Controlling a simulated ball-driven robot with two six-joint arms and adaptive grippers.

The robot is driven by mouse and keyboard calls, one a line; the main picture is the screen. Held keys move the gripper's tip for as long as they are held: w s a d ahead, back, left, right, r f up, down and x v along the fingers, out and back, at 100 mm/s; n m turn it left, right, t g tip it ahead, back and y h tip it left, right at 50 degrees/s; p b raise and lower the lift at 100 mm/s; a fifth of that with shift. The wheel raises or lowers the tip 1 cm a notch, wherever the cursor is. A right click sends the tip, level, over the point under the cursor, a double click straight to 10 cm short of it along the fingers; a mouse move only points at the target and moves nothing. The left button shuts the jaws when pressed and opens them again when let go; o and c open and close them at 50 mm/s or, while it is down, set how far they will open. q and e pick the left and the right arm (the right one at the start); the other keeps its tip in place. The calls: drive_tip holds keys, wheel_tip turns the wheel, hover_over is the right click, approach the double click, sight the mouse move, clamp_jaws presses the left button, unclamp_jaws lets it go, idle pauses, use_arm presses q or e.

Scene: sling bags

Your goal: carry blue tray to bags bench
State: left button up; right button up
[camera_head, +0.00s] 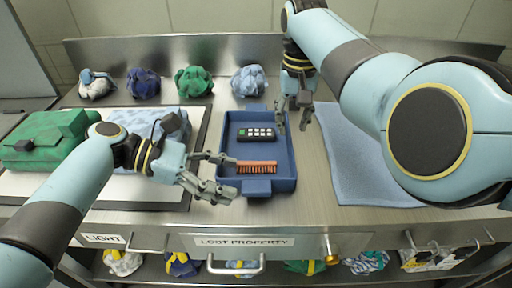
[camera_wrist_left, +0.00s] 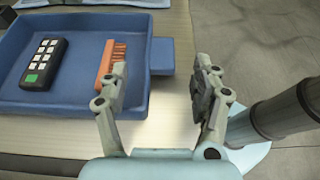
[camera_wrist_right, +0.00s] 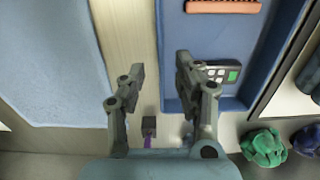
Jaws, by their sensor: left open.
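The blue tray (camera_head: 285,183) sits on the steel bench, with a handle tab at its far end and one at its near end. It holds a dark keypad device (camera_head: 256,134) with a green button and an orange comb-like brush (camera_head: 256,168). My left gripper (camera_head: 228,193) is open and empty at the tray's near end; in the left wrist view the near handle tab (camera_wrist_left: 160,56) shows beyond and between its fingers. My right gripper (camera_head: 293,125) is open and empty over the tray's far right side; in the right wrist view the tray's edge (camera_wrist_right: 168,60) shows between its fingers.
A green bag (camera_head: 50,143) and a light-blue bag (camera_head: 165,122) lie on the pale mat at left. Several bundled bags (camera_head: 194,82) line the back. A blue cloth (camera_head: 355,160) lies right of the tray. Drawers, one labelled LOST PROPERTY (camera_head: 240,241), front the bench.

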sight(255, 185)
use_arm(q)
drive_tip(key=x, duration=0.6)
drive_tip(key=shift+d+f, duration=0.2)
drive_tip(key=shift+d, duration=0.15)
use_arm(e)
wheel_tip(255, 185, down, 7)
drive_tip(key=shift+r, duration=0.1)
use_arm(q)
drive_tip(key=c, duration=0.6)
use_arm(e)
drive_tip(key=c, duration=0.6)
use_arm(q)
clamp_jaws()
use_arm(e)
clamp_jaws()
